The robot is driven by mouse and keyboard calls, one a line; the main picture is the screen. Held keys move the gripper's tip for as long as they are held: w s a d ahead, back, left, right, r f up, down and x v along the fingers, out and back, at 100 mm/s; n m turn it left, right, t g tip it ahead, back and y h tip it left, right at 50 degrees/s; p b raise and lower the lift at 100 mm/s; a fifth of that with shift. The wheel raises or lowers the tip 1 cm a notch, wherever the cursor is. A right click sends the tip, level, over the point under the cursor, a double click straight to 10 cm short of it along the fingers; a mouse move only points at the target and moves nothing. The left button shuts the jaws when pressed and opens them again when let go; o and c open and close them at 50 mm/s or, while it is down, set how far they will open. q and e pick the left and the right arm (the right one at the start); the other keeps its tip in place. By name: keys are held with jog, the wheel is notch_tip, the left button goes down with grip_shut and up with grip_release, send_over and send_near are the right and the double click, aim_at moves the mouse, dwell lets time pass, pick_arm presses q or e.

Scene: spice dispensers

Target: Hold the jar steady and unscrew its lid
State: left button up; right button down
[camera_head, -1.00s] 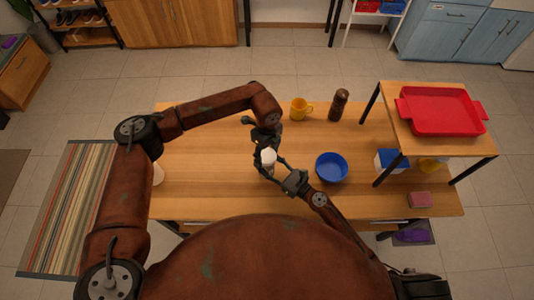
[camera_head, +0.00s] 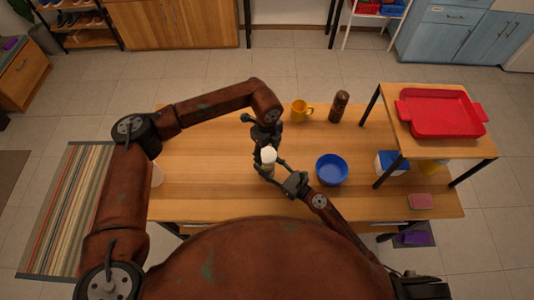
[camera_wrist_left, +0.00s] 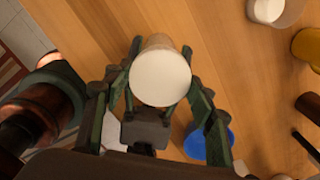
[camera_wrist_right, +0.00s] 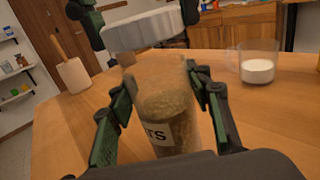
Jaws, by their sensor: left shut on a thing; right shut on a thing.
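The jar (camera_wrist_right: 165,110) stands upright near the middle of the wooden table, with yellowish-brown contents and a label partly reading "TS". Its pale, wide lid (camera_wrist_right: 145,30) is above the jar's mouth in the right wrist view; I cannot tell if it is still threaded. It shows as a white disc in the left wrist view (camera_wrist_left: 160,78) and on top in the head view (camera_head: 268,155). My left gripper (camera_wrist_left: 160,70) is shut on the lid from above, a finger on each side. My right gripper (camera_wrist_right: 160,82) is shut around the jar body from the front right.
A blue bowl (camera_head: 331,169) stands just right of the jar. A yellow mug (camera_head: 301,110) and a brown bottle (camera_head: 339,106) stand behind. A raised shelf with a red tray (camera_head: 440,110) takes the right side. The table left of the jar is mostly clear.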

aim_at(267, 154)
jog(key=shift+s+f, duration=0.1)
jog(key=shift+f, duration=0.1)
pick_arm(q)
jog(key=shift+r, duration=2)
pick_arm(e)
jog(key=c, duration=0.9)
grip_release()
jog(key=shift+r, duration=0.15)
jog(key=shift+c, duration=0.2)
